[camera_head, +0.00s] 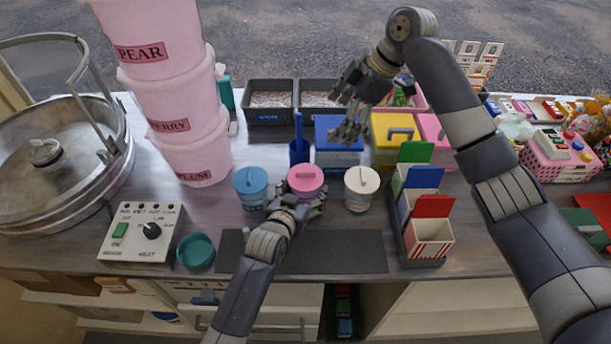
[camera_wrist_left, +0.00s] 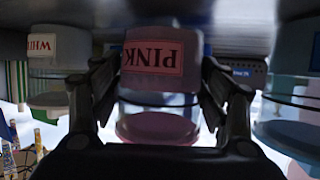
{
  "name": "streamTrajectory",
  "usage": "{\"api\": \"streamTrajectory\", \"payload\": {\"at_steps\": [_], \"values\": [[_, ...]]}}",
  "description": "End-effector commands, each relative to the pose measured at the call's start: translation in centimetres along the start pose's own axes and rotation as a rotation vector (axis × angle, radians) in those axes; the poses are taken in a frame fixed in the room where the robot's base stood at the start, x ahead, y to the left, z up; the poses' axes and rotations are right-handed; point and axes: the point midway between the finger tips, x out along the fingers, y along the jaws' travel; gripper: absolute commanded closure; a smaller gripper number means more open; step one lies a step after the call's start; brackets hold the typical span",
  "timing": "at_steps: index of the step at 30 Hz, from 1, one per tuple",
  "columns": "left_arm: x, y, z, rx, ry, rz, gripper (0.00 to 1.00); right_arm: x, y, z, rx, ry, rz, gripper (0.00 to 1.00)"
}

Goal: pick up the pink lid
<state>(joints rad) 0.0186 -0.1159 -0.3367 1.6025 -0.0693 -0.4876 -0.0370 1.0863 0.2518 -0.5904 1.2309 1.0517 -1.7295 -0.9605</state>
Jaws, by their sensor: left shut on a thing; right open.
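The pink lid (camera_head: 306,175) sits on the pink jar (camera_wrist_left: 161,65), the middle of three jars, and has a raised bar handle. The upside-down left wrist view shows the jar's PINK label and the lid (camera_wrist_left: 157,127). My left gripper (camera_head: 301,203) has its fingers on both sides of the jar. In the left wrist view the fingertips (camera_wrist_left: 160,72) meet the jar's sides beside the label. The head view partly hides the jar behind this gripper. My right gripper (camera_head: 351,110) is open and empty, raised behind the jars near the blue box.
The blue-lidded jar (camera_head: 250,183) stands left of the pink one and the white-lidded jar (camera_head: 361,183) right. A blue box (camera_head: 338,157) and yellow box (camera_head: 388,155) stand behind. A rack of striped cartons (camera_head: 430,240) is at right. A dark mat (camera_head: 345,253) lies in front.

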Motion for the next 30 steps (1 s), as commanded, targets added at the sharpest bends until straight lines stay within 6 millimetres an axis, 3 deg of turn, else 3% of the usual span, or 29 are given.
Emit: {"api": "streamTrajectory", "payload": {"at_steps": [3,7,18,30], "values": [[0.0,0.0,-0.5,0.0,0.01,0.0,0.44,1.0,-2.1,-1.1,0.01,-0.025,-0.082,0.07],[0.0,0.0,-0.5,0.0,0.01,0.0,0.44,1.8,-3.3,-1.5,0.018,-0.04,-0.126,0.07],[0.0,0.0,-0.5,0.0,0.01,0.0,0.44,7.2,-4.3,-1.4,0.02,-0.042,-0.135,0.07],[0.0,0.0,-0.5,0.0,0.01,0.0,0.44,9.8,-5.0,-1.4,0.019,-0.042,-0.134,0.07]]}}
